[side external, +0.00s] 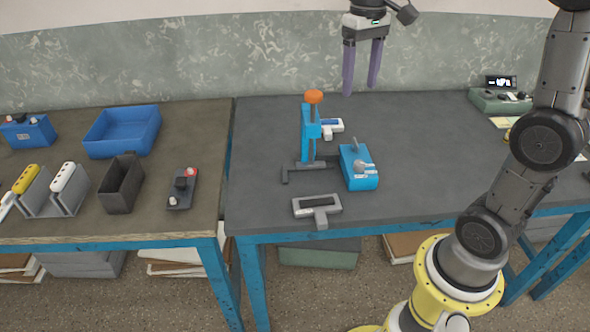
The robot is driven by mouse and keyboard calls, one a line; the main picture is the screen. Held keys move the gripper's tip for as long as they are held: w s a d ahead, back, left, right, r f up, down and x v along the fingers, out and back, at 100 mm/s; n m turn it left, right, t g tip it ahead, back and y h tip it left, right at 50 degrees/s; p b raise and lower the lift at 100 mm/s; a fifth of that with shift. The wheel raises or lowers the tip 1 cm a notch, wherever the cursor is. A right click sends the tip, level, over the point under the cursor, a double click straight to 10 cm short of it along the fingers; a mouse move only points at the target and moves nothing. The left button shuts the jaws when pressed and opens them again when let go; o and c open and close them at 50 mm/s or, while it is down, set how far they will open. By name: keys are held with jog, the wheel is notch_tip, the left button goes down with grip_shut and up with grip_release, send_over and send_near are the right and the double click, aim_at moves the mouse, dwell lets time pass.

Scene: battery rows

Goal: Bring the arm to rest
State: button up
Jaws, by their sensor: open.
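My gripper (361,72) hangs above the back of the dark grey work table (420,155), its purple fingers pointing down. The fingers stand apart with nothing between them. The gripper is clear of the table and of everything on it. My arm rises from a yellow base at the lower right, and its upper part leaves the top of the picture.
A blue press with an orange knob (313,97), a blue box device (358,168) and a grey T-shaped tool (316,207) stand mid-table. The table's middle right is clear.

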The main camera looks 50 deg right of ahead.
jog(key=s+a+f+n+t, duration=0.1)
jog(key=s+a+f+t, duration=0.1)
jog(key=s, duration=0.5)
jog(key=s+a+f+n+t, duration=0.2)
jog(key=s+a+f+t, duration=0.1)
jog(key=s, duration=0.5)
jog(key=shift+a+f+t, duration=0.2)
jog(key=shift+a+t, duration=0.3)
jog(key=shift+a, duration=0.6)
jog(key=shift+s, duration=0.1)
jog(key=shift+o, duration=0.2)
